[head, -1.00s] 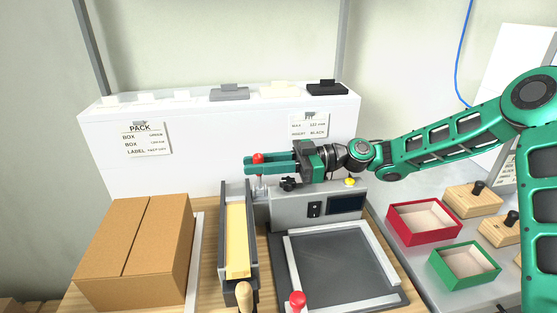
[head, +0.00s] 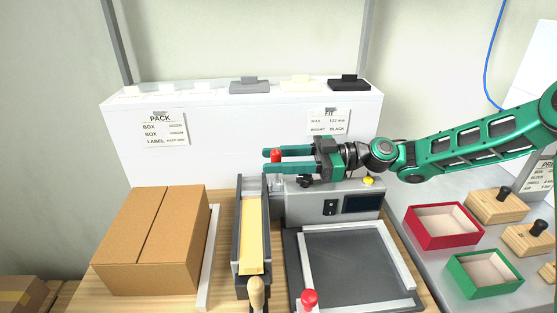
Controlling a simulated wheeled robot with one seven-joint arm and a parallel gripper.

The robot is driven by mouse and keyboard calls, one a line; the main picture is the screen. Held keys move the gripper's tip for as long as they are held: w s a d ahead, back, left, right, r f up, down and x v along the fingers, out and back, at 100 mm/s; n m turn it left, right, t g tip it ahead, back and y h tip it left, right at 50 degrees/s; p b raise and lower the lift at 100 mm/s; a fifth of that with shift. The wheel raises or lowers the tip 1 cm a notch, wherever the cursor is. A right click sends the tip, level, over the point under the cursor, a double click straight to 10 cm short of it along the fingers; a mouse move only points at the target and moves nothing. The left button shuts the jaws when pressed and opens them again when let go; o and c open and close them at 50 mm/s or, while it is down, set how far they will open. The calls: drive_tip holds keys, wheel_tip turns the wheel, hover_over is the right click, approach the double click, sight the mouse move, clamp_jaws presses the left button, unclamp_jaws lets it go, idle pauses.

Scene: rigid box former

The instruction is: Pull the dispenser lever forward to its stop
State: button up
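A lever with a red knob (head: 276,156) stands at the back, behind the narrow dispenser tray (head: 239,232) and left of the grey machine. I take this to be the dispenser lever; its stem is mostly hidden by my lower finger. My gripper (head: 276,160) reaches in from the right with its two green fingers one on each side of the knob. A gap shows between the fingers, so it looks open. I cannot tell whether either finger touches the knob. A yellow strip (head: 251,235) lies in the tray.
The grey machine (head: 318,207) with a small screen stands below my gripper. A dark plate (head: 355,265) with another red knob (head: 309,298) is in front. A cardboard box (head: 150,240) stands left; red (head: 443,240) and green (head: 485,288) trays lie right. A wooden handle (head: 257,291) stands at the tray's front.

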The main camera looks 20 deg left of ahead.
drive_tip(key=v, duration=1.1)
